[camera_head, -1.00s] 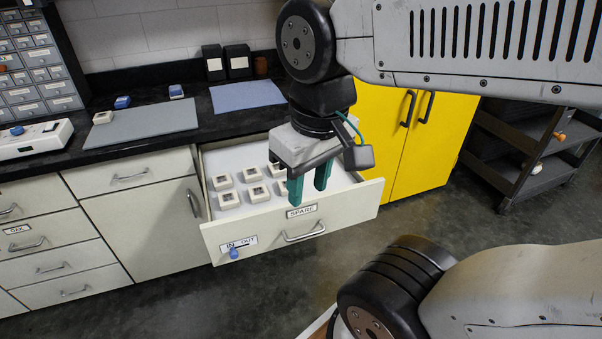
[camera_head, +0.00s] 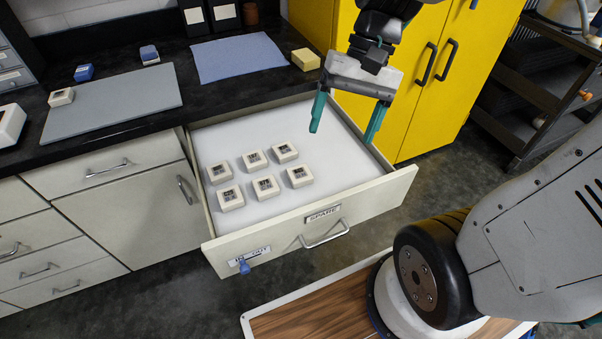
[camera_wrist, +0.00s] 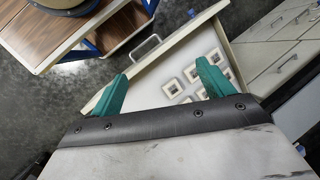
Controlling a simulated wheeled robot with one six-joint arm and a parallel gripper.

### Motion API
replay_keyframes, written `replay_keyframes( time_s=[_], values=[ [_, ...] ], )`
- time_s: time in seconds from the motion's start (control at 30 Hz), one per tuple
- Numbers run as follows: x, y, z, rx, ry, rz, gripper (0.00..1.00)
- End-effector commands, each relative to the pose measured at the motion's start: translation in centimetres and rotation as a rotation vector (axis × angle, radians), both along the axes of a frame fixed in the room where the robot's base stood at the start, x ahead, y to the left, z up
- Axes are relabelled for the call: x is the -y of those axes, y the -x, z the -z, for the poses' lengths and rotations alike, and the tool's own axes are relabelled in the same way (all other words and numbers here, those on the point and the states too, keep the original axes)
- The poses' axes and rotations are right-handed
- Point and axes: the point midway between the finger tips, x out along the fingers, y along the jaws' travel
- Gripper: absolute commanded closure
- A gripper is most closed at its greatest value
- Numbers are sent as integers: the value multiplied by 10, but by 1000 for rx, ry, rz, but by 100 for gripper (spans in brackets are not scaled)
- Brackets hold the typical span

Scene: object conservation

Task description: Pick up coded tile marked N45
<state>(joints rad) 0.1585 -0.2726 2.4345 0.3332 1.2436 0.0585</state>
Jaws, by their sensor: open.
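Several white coded tiles with dark square marks sit in two rows in the open drawer (camera_head: 340,150). One is the front middle tile (camera_head: 265,187); another is the back right tile (camera_head: 284,152). The marks are too small to read, so I cannot tell which is N45. Some tiles also show in the wrist view, one of them between my fingers (camera_wrist: 172,87). My gripper (camera_head: 344,122) has green fingers, spread open and empty. It hangs above the right part of the drawer, right of the tiles and apart from them.
The drawer front has a SPARE label (camera_head: 323,213) and a blue slider (camera_head: 244,267). On the black counter lie a grey mat (camera_head: 115,107), a blue cloth (camera_head: 238,57), a yellow block (camera_head: 305,59) and a lone tile (camera_head: 61,97). A yellow cabinet (camera_head: 440,110) stands right of the drawer.

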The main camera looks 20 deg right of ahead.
Motion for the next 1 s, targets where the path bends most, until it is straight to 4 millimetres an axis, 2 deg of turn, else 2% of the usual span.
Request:
replay_keyframes(
  time_s=[0.03, 0.27, 0.5, 0.7, 0.8, 1.0],
  values=[
    [1, -13, 12, -58, -45, 59, 20],
    [5, -66, 66, -272, -244, 334, 20],
    [23, -114, 140, -483, -439, 645, 20],
    [40, -137, 203, -622, -564, 869, 20],
    [45, -142, 224, -666, -601, 943, 20],
    [44, -146, 243, -700, -633, 1004, 20]
  ],
)
